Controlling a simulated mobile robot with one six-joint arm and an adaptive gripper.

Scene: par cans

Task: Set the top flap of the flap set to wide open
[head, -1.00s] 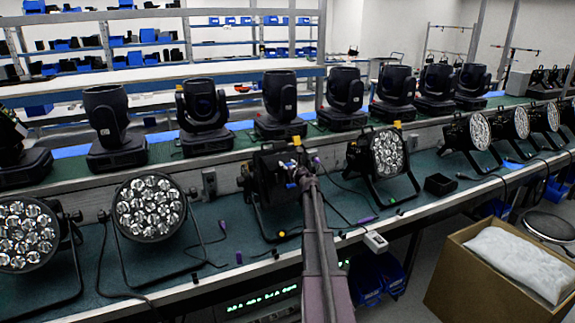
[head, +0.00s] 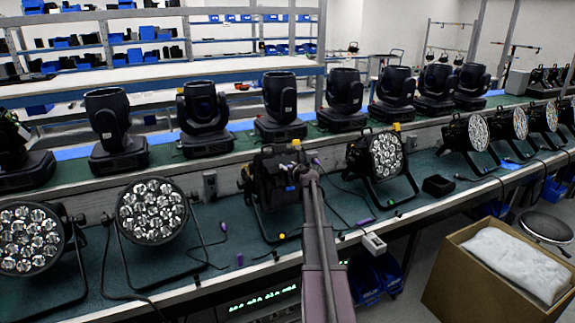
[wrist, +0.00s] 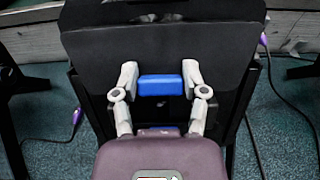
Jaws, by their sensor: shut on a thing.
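The flap set is on the black par can (head: 265,178) in the middle of the bench, with dark flaps around its front. My gripper (head: 297,178) is at its front right and hides part of it. In the wrist view my gripper (wrist: 160,85) is shut on a blue tab (wrist: 160,86), with one fingertip at each end. A broad black flap panel (wrist: 165,45) fills the view behind the tab. A second blue piece shows lower down, partly hidden by the gripper body. How far each flap is open cannot be told.
Moving-head lights (head: 279,105) line the raised shelf behind. Cables lie on the green bench (head: 215,262). A cardboard box (head: 470,290) stands at the lower right.

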